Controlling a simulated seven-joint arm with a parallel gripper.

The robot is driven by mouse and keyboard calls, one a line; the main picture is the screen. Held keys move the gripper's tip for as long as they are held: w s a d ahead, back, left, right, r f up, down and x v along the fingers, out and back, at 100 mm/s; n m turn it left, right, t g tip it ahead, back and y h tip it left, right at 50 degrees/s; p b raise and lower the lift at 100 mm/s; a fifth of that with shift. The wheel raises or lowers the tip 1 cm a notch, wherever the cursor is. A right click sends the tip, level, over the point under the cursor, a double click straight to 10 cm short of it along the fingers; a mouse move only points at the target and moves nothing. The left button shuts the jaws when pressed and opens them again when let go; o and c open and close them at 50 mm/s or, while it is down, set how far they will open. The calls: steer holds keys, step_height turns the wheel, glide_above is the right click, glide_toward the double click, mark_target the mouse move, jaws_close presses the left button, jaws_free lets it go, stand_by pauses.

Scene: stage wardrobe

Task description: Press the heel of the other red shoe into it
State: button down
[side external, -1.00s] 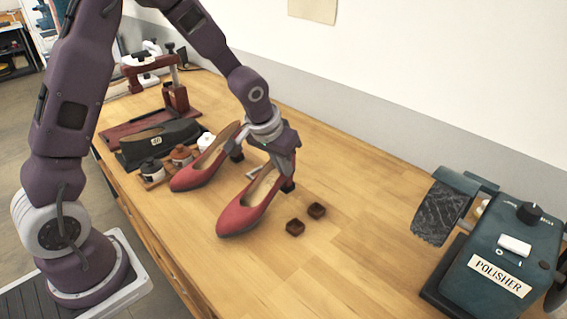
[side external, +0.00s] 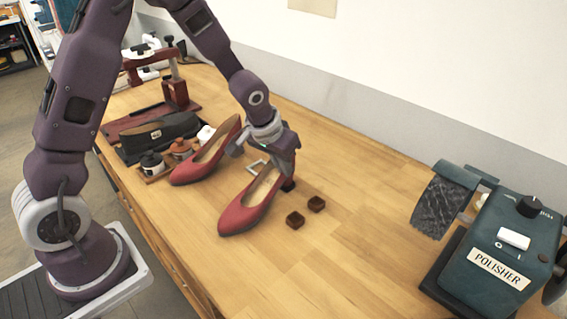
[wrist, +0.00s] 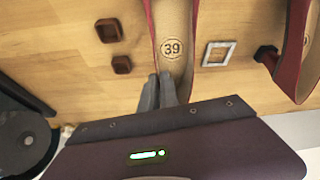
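One red shoe (side external: 243,215) stands on the bench nearest the camera, toe toward it. A dark heel (side external: 289,184) shows at its back end, under my gripper (side external: 284,172). In the wrist view my gripper (wrist: 159,78) has its fingers close together over the shoe's insole (wrist: 172,25), which is marked 39. Nothing shows between the fingers. The back of this shoe is hidden by my gripper, and I cannot tell whether the fingertips touch it. The other red shoe (side external: 190,172) stands to the left; its dark heel (wrist: 267,55) shows in the wrist view.
Two brown blocks (side external: 295,220) (side external: 316,204) lie right of the near shoe. A metal square frame (side external: 257,166) lies between the shoes. A black shoe (side external: 160,137) and small jars (side external: 152,164) stand left. The polisher (side external: 500,255) is at right, with free bench before it.

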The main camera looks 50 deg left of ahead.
steer(key=shift+f, duration=0.1)
steer(key=c, duration=1.5)
jaws_free()
steer(key=shift+c, duration=0.2)
steer(key=s+r, duration=1.2)
steer(key=r, duration=0.4)
steer(key=s+d+r+m+t, duration=0.1)
steer(key=s+d+r+m, duration=0.1)
steer(key=s, duration=1.4)
steer(key=shift+d+r+h, duration=0.3)
steer(key=shift+d+r, duration=0.15)
